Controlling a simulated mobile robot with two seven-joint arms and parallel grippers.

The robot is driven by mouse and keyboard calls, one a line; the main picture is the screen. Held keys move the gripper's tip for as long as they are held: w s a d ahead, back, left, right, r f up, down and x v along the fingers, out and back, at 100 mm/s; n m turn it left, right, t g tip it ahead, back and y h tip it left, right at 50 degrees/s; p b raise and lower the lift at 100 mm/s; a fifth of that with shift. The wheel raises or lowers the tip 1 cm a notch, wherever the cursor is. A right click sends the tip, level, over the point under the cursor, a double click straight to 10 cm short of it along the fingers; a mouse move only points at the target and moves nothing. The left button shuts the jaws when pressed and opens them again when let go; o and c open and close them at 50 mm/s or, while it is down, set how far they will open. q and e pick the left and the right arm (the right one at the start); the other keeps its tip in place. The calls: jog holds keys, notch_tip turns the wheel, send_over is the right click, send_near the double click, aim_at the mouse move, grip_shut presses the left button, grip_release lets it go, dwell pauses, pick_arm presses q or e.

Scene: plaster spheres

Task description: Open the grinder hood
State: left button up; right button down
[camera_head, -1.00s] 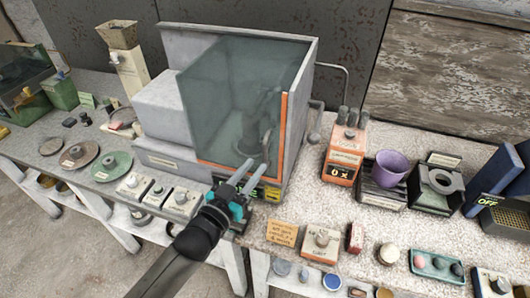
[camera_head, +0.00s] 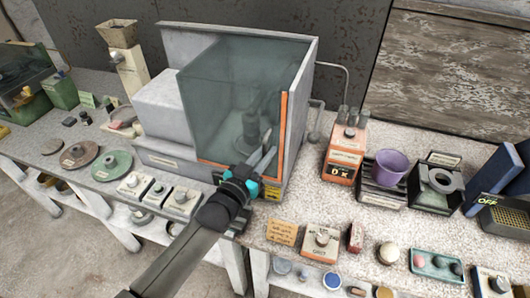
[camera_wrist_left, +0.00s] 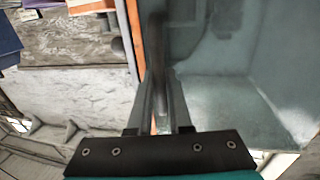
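The grinder hood (camera_head: 225,95) is a clear greenish box panel in a pale frame with an orange edge strip (camera_head: 284,125). It is down, and the dark grinder shows through it. My left gripper (camera_head: 268,145) is at the lower right of the hood's front, close to the orange strip. In the left wrist view its two fingers (camera_wrist_left: 163,100) lie near each other with a narrow grey bar (camera_wrist_left: 158,45) between or just beyond the tips. I cannot tell whether they touch or grip that bar. My right gripper is not in view.
Right of the hood stand an orange box (camera_head: 344,155), a purple cup (camera_head: 390,167) and a black stand (camera_head: 437,186). Small labelled blocks (camera_head: 158,193) line the left front edge. A card (camera_head: 281,232) and a small box (camera_head: 320,245) lie at the front.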

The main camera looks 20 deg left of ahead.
pick_arm(q)
grip_shut()
jog(key=shift+a, duration=0.1)
dwell(1.1)
